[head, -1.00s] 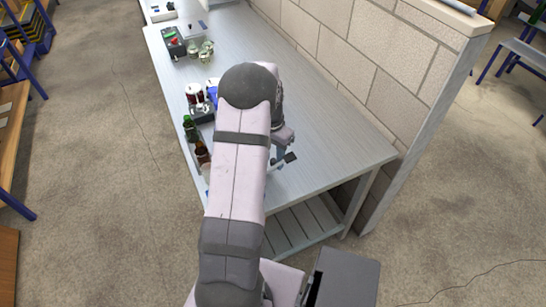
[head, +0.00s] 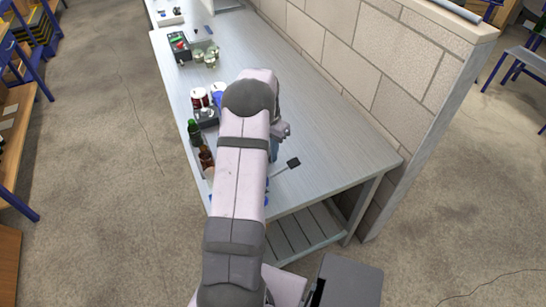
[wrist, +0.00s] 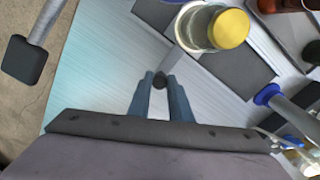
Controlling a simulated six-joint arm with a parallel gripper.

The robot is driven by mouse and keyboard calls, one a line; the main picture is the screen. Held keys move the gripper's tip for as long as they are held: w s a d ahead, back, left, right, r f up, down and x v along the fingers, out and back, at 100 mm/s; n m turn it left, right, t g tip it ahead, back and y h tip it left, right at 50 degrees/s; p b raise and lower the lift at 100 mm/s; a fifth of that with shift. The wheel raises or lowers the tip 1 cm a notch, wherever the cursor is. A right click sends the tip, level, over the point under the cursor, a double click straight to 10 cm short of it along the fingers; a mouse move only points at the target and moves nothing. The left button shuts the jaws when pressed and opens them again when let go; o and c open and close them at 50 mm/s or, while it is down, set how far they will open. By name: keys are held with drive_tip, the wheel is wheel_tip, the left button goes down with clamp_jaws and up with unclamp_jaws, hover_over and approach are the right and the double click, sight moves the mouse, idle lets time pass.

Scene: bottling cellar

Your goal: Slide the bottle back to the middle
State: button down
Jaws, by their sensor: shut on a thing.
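I see no such bottle in the head view, where my arm covers part of the bench. My gripper (wrist: 160,82) points across the pale bench top (wrist: 105,65). Its blue fingers are shut on a small dark round piece (wrist: 159,81). What that piece belongs to is unclear. In the head view, my gripper (head: 276,150) is partly hidden behind my arm over the bench's near end.
A rod with a black square head (head: 293,162) lies right of my gripper; it also shows in the wrist view (wrist: 22,60). Green (head: 194,131) and brown (head: 206,158) bottles line the left edge. A block wall (head: 350,70) bounds the right. The right-hand bench top is clear.

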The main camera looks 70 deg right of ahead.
drive_tip(key=shift+w+d+r, duration=0.1)
drive_tip(key=shift+w+d, duration=1.5)
drive_tip(key=shift+d, duration=0.2)
drive_tip(key=c, duration=1.6)
unclamp_jaws()
drive_tip(key=shift+a, duration=0.1)
wheel_tip(320, 180, up, 7)
drive_tip(key=shift+w+r+b, duration=0.1)
drive_tip(key=shift+r+b, duration=0.05)
drive_tip(key=shift+b, duration=1.05)
